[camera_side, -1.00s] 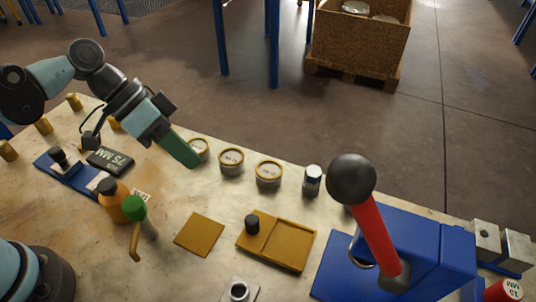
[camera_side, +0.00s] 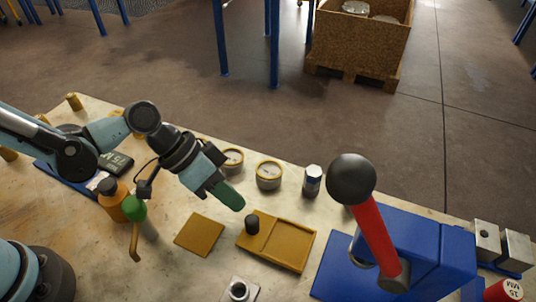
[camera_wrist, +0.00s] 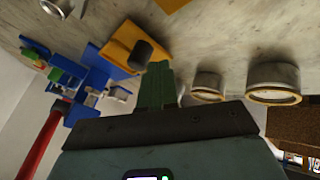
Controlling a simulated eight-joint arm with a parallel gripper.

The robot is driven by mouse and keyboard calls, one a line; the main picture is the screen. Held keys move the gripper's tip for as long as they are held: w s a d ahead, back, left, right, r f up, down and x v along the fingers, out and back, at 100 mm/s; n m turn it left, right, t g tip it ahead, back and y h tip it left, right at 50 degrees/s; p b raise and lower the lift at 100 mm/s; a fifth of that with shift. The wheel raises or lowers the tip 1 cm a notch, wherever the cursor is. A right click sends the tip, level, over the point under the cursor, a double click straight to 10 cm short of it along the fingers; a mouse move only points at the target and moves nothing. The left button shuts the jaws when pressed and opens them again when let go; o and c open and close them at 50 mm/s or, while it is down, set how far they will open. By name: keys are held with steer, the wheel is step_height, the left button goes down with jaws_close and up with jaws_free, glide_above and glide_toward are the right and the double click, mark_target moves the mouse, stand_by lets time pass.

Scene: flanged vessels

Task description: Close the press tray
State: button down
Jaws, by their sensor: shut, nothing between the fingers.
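The press tray (camera_side: 290,246) is a flat yellow-brown tray with a raised rim and a black knob (camera_side: 252,224) at its left end. It lies on the table left of the blue press (camera_side: 425,250), apart from it in the side view. The press has a red lever (camera_side: 372,232) with a black ball. My gripper (camera_side: 232,197) has green fingers, shut and empty, up and left of the knob. In the wrist view the fingertips (camera_wrist: 157,72) point toward the knob (camera_wrist: 141,54) and the tray (camera_wrist: 118,42); whether they touch it is unclear.
A yellow plate (camera_side: 199,234) lies left of the tray. Round gauge-like cans (camera_side: 268,175) and a silver-capped jar (camera_side: 312,181) stand behind. An orange bottle (camera_side: 112,200) and a green-topped item (camera_side: 135,208) stand left. A metal fitting (camera_side: 239,290) lies in front.

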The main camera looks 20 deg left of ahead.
steer(key=shift+s+d, duration=0.25)
steer(key=shift+d, duration=0.2)
glide_toward(305, 228)
steer(key=d+f, duration=0.1)
steer(key=d, duration=0.1)
steer(key=s+d+f, duration=0.1)
steer(key=d, duration=0.1)
steer(key=d+f, duration=0.1)
steer(key=d, duration=0.1)
steer(key=shift+s+f, duration=0.15)
steer(key=a, duration=0.1)
steer(key=w+a, duration=0.2)
steer(key=shift+a, duration=0.35)
steer(key=v, duration=1)
steer(key=a+r+n+t+y, duration=0.2)
steer(key=a+n+t+y, duration=0.3)
steer(key=a, duration=2.2)
steer(key=shift+s+a+n+t+y, duration=0.35)
steer(key=shift+n+y, duration=0.45)
steer(key=shift+y, duration=0.3)
